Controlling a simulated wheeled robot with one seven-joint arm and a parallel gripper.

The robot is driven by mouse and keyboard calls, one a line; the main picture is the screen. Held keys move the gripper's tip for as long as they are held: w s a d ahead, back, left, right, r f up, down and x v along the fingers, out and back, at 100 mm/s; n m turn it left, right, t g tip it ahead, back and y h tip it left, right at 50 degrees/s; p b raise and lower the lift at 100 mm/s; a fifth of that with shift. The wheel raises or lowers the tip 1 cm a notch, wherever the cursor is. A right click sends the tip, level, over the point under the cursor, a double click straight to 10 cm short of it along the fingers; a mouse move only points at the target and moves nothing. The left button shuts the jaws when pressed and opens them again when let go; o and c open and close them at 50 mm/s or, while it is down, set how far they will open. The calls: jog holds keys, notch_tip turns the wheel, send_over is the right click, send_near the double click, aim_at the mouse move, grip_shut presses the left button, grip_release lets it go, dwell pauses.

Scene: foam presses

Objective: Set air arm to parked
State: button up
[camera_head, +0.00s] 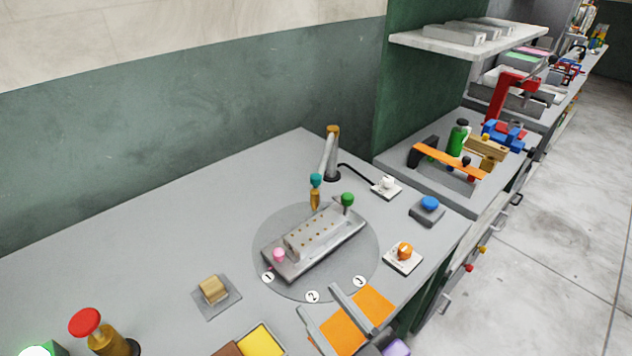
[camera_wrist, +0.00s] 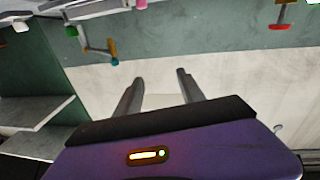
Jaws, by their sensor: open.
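The air arm (camera_head: 328,153) is a grey bar on an upright post near the bench's back right, with an orange cap. A gold nozzle with a teal knob (camera_head: 315,181) hangs at its free end, close to the back edge of a grey press plate (camera_head: 272,265). The arm also shows upside down in the wrist view (camera_wrist: 98,49). My gripper (camera_head: 317,298) is at the front of the bench, well apart from the arm. Its two grey fingers are spread and empty, also in the wrist view (camera_wrist: 160,76). The purple gripper body fills the lower wrist view.
The plate, with a pink knob (camera_head: 279,254) and green knob (camera_head: 347,198), lies on a numbered disc (camera_head: 365,252). An orange knob (camera_head: 404,250), blue button (camera_head: 429,203) and white switch (camera_head: 387,184) stand right. A red mushroom button (camera_head: 85,321) stands front left. Bench left of the disc is mostly clear.

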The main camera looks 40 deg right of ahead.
jog(key=w+d+r+h, duration=0.2)
jog(key=w+d, duration=0.1)
jog(key=w, duration=0.7)
jog(key=m+g+h+b, duration=0.1)
jog(key=m+g+h, duration=0.3)
jog(key=m+h, duration=0.3)
send_near(316, 182)
jog(key=x, duration=0.4)
jog(key=p+x, duration=0.2)
jog(key=x, duration=0.4)
jog(key=shift+d, duration=0.1)
jog(key=shift+w+d+f, duration=0.15)
jog(key=shift+w+d, duration=0.15)
jog(key=shift+w, duration=0.25)
grip_shut()
